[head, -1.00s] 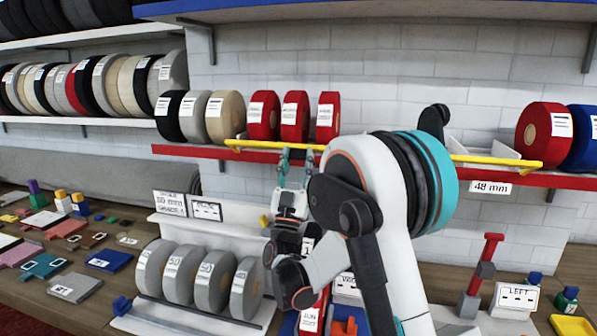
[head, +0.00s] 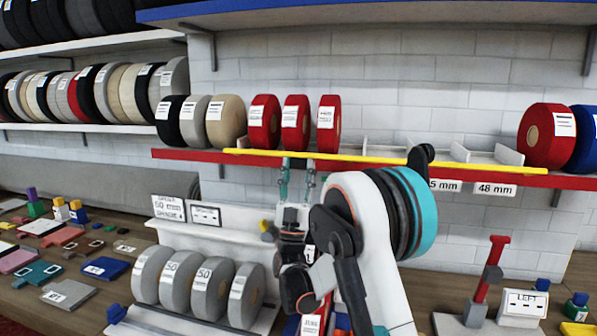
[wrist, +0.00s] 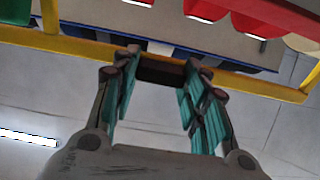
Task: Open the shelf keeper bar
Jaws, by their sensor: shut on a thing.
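The shelf keeper bar (head: 370,158) is a long yellow bar running along the front of the red-edged shelf (head: 185,155), at about the height of the shelf edge. In the wrist view the bar (wrist: 252,84) crosses from left to right with bent yellow end arms. My gripper (head: 298,166) reaches up from below to the left part of the bar. In the wrist view my gripper (wrist: 160,72) has its teal fingers on either side of a dark section of the bar, shut on it. My arm hides part of the bar's right half in the head view.
Red rolls (head: 295,122) stand on the shelf behind the bar, with a tan roll (head: 226,121) to their left. White dividers (head: 465,152) mark empty slots at right. Grey rolls (head: 210,288) sit in a rack below. A blue shelf (head: 400,13) hangs above.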

